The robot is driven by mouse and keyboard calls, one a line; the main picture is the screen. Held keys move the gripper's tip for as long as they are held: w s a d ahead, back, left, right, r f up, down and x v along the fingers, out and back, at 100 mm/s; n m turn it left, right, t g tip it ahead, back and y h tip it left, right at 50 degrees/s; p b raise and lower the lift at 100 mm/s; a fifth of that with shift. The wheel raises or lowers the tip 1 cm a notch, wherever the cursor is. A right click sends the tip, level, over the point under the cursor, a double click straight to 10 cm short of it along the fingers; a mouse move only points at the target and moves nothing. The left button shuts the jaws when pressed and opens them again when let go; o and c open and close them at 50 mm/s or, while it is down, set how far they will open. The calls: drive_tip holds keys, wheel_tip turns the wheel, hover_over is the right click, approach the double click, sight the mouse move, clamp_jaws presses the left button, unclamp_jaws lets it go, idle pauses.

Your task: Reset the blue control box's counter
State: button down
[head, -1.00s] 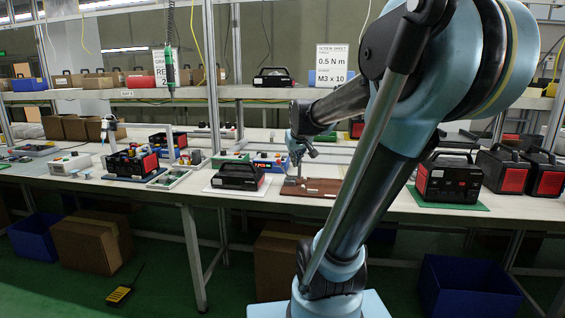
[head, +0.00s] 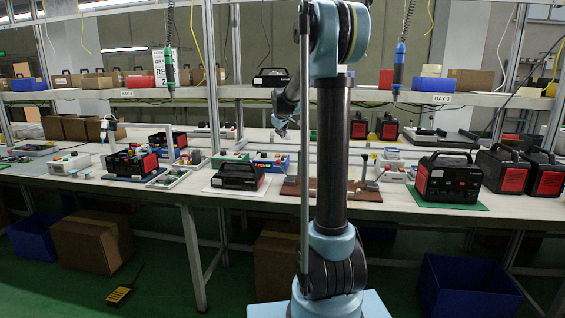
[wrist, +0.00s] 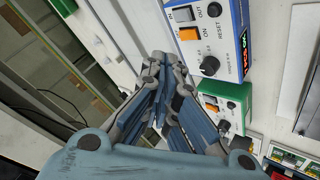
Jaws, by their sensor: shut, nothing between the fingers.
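The blue control box (head: 270,161) stands on the bench at mid-picture in the head view, with red digits on its front. My gripper (head: 282,129) is above the box in the head view. In the wrist view my gripper (wrist: 168,75) has its fingers together and empty, left of the box's panel and apart from it.
A green box (wrist: 221,106) with similar controls sits beside the blue one; it also shows in the head view (head: 232,157). A black device (head: 238,177) lies on a white mat in front. A brown board (head: 330,195) lies right of it. A shelf (head: 240,92) runs behind.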

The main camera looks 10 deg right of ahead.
drive_tip(key=shift+w+f, duration=0.1)
drive_tip(key=shift+w, duration=0.3)
drive_tip(key=shift+f, duration=4.35)
drive_tip(key=shift+f, duration=0.75)
drive_tip(key=shift+r, duration=0.8)
drive_tip(key=shift+r, duration=2.5)
